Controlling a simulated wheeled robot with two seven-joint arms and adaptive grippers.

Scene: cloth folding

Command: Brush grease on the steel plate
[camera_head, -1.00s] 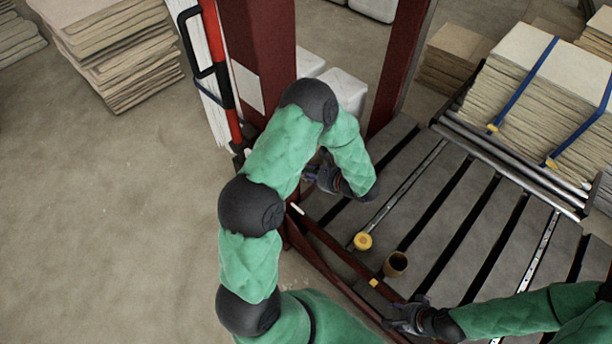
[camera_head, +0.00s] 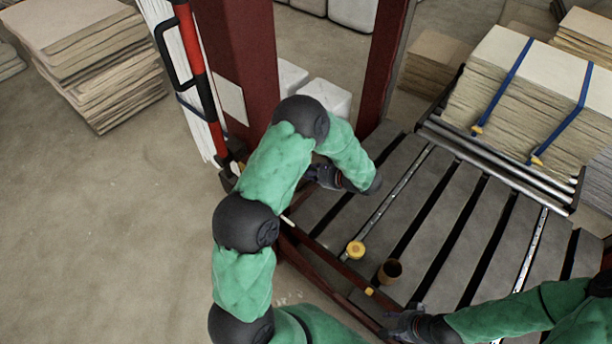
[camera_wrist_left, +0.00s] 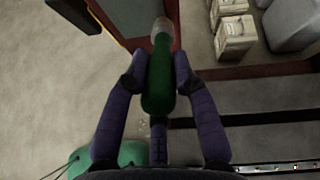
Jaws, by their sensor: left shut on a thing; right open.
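My left gripper (camera_wrist_left: 159,78) is shut on a brush (camera_wrist_left: 158,85) with a green handle and a pale tip pointing away from my wrist. In the head view my left gripper (camera_head: 322,175) is partly hidden behind my bent arm, beside the red post; the brush cannot be made out there. The grey steel plate surface (camera_head: 425,250) lies in long slats with dark gaps. A brown open jar (camera_head: 390,271) stands on it, with a round yellow lid (camera_head: 356,250) beside it. My right gripper (camera_head: 398,326) is open and empty near the front edge, below the jar.
A dark red post (camera_head: 238,60) and another red upright (camera_head: 385,65) stand behind my left arm. A red rail edges the slats. Strapped stacked sheets (camera_head: 520,85) sit beyond rollers (camera_head: 500,160) at the back right. The slats right of the jar are clear.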

